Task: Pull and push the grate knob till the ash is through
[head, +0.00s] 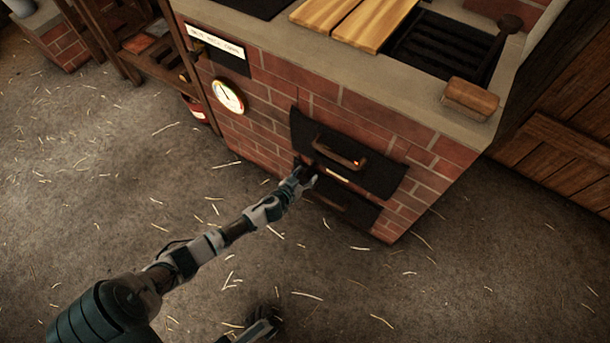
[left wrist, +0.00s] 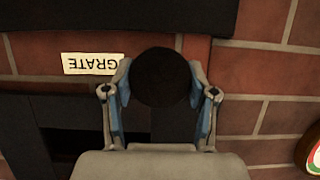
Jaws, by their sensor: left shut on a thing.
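The grate knob (left wrist: 165,77) is a dark round knob, seen end-on in the left wrist view. It sits between the two blue-padded fingers of my left gripper (left wrist: 164,98), which is shut on it. A pale label reading GRATE (left wrist: 92,64), upside down there, is beside it on the brick front. In the head view my left gripper (head: 307,180) reaches the stove front (head: 270,110) beside the lower door, and its fingers mostly hide the knob. How far the knob stands out is unclear. No ash can be made out. A part of me at the bottom edge may be my right gripper (head: 262,328).
An upper black door (head: 380,175) with a copper handle (head: 340,152) is close above my gripper. A lower black door (head: 355,212) is below. A round gauge (head: 229,96) is on the bricks to the left. The straw-strewn floor (head: 400,290) is open in front.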

